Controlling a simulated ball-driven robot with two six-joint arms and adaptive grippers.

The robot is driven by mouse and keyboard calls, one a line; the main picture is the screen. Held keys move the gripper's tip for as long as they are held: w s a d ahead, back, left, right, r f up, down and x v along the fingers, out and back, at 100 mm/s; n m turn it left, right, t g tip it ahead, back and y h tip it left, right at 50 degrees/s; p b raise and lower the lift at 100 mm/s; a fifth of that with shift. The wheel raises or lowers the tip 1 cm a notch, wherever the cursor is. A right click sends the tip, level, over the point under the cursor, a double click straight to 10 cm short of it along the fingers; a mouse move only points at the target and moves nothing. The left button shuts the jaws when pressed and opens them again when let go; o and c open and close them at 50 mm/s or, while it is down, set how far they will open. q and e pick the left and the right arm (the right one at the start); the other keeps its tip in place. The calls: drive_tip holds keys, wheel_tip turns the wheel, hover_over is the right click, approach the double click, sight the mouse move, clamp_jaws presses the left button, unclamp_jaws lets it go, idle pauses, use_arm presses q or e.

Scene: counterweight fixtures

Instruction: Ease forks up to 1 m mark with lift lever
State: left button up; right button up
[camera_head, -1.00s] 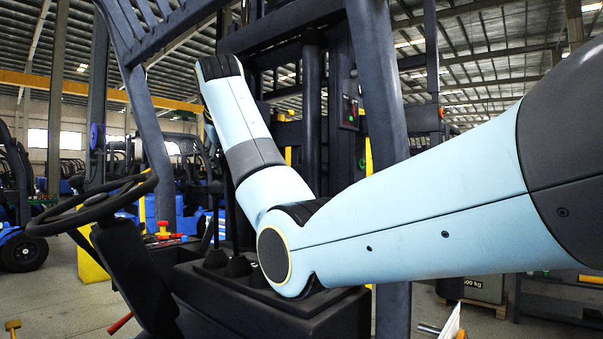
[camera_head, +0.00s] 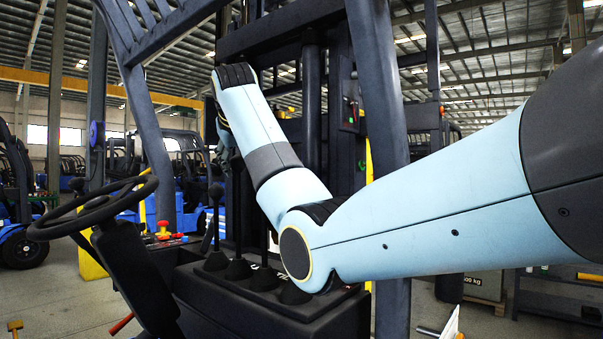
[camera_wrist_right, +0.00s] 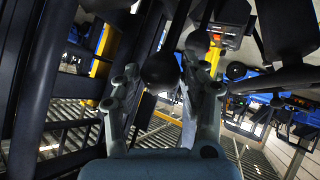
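The lever console (camera_head: 270,312) has a row of black lever boots, with part of a white label reading like "TILT". A thin lever with a black knob (camera_head: 216,190) rises at the row's left; I cannot tell which lever is lift. My right gripper (camera_head: 221,138) is above the levers, mostly behind its own arm. In the right wrist view its fingers (camera_wrist_right: 160,75) are spread, with a black ball knob (camera_wrist_right: 160,70) between them; contact is unclear. The forks and 1 m mark are not visible. My left gripper is out of view.
The steering wheel (camera_head: 95,207) is left of the console. The dark mast (camera_head: 312,110) stands behind my arm, and a thick cab post (camera_head: 378,90) is close to its right. Blue forklifts (camera_head: 22,245) are parked farther back.

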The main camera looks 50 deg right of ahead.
drive_tip(key=o, duration=0.4)
drive_tip(key=shift+c, duration=0.2)
drive_tip(key=p+v, duration=0.4)
drive_tip(key=v, duration=0.6)
drive_tip(key=shift+p, duration=0.35)
drive_tip(key=shift+f, duration=0.15)
